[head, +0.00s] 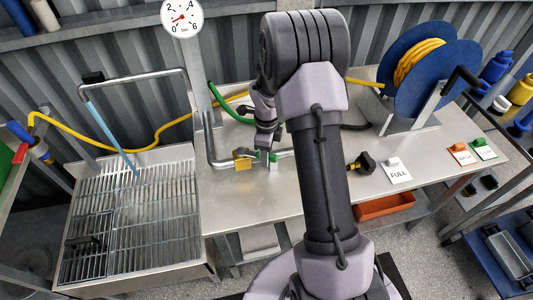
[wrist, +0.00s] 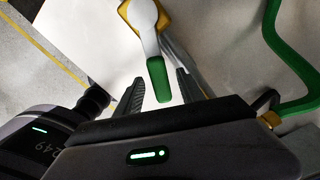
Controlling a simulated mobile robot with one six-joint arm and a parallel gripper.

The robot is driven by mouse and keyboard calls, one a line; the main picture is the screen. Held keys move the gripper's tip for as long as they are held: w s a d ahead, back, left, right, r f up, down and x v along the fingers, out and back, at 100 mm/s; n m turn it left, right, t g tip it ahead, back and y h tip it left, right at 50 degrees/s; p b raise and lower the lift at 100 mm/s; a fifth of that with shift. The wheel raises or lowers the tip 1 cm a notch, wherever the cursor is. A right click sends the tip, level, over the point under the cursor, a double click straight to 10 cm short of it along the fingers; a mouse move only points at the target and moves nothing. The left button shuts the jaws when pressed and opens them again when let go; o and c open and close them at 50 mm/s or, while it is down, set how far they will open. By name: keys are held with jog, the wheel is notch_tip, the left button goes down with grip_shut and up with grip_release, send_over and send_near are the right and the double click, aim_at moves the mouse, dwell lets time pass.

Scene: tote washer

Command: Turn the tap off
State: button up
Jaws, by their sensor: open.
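The tap's brass-yellow valve body (head: 242,160) sits on the steel pipe above the bench; it also shows at the top of the wrist view (wrist: 133,10). Its pale lever (wrist: 147,42) ends in a green grip (wrist: 158,80). My gripper (head: 266,156) is at the lever. In the wrist view my gripper (wrist: 161,92) is open, with the green grip between its two fingers and gaps visible beside it. A blue stream of water (head: 110,135) runs from the spout (head: 84,88) into the grated sink (head: 165,215). In the head view my arm hides part of the pipe.
A pressure gauge (head: 181,17) hangs above the pipe. A green hose (head: 228,107) lies behind the valve and passes at right in the wrist view. A blue hose reel (head: 420,68), a black-and-brass fitting (head: 362,163) and a FULL card (head: 397,174) are to the right.

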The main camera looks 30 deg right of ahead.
grip_shut()
dwell(1.4)
